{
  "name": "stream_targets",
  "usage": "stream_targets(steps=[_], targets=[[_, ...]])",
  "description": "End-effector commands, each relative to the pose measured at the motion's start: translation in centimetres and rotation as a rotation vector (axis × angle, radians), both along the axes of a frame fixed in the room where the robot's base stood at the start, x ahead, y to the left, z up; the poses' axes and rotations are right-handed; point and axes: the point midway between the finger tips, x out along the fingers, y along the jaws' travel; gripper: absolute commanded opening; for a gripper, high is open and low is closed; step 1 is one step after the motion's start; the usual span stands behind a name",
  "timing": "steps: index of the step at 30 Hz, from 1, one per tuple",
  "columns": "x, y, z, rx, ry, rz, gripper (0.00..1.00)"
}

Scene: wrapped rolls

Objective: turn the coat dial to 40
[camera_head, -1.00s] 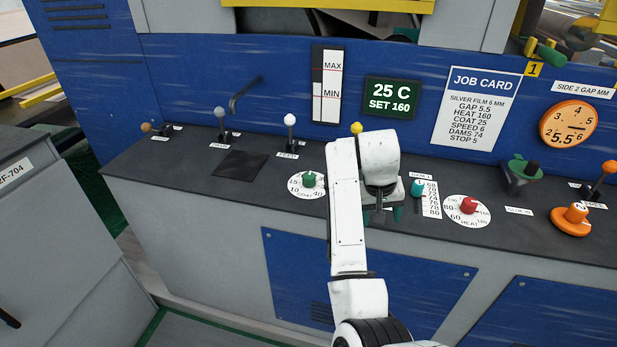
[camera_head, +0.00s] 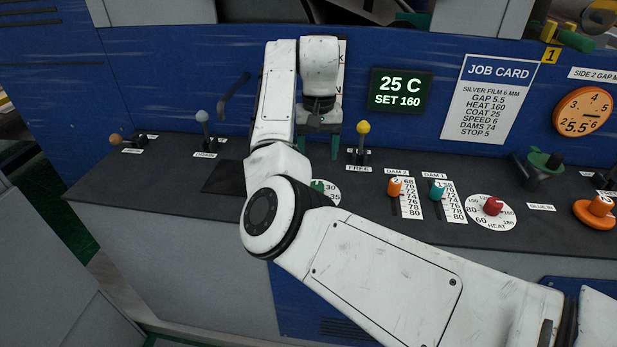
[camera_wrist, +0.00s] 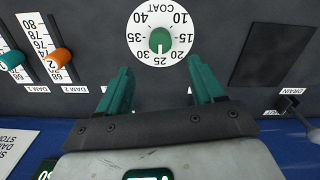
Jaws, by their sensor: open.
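The coat dial (camera_wrist: 160,38) is a green knob on a round white scale marked 10 to 40. In the wrist view it appears upside down at top centre, and its white mark points at about 25. In the head view my arm hides much of the dial (camera_head: 318,186). My gripper (camera_wrist: 162,72) is open and empty. Its two teal fingers are apart, with the dial beyond their tips and roughly centred between them. In the head view the gripper (camera_head: 319,146) is over the back of the console, behind the dial.
The orange dam 2 slider (camera_head: 395,186), teal dam 1 slider (camera_head: 437,190) and red heat dial (camera_head: 492,205) stand to the right. A yellow-knobbed lever (camera_head: 362,128) is close to the gripper. The job card (camera_head: 488,100) reads COAT 25. A dark flat panel (camera_wrist: 272,55) is beside the dial.

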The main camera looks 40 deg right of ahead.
Motion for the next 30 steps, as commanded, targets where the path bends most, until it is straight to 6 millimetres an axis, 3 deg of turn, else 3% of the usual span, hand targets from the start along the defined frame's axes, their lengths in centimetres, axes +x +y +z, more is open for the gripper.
stream_targets(steps=[15, 21, 30], targets=[[-0.1, 0.0, -8.4, 0.001, 0.002, 0.0, 0.67], [-0.1, 0.0, -10.0, 0.0, 0.001, 0.0, 0.67], [-0.1, 0.0, -10.2, -0.001, 0.001, -0.001, 0.67]])
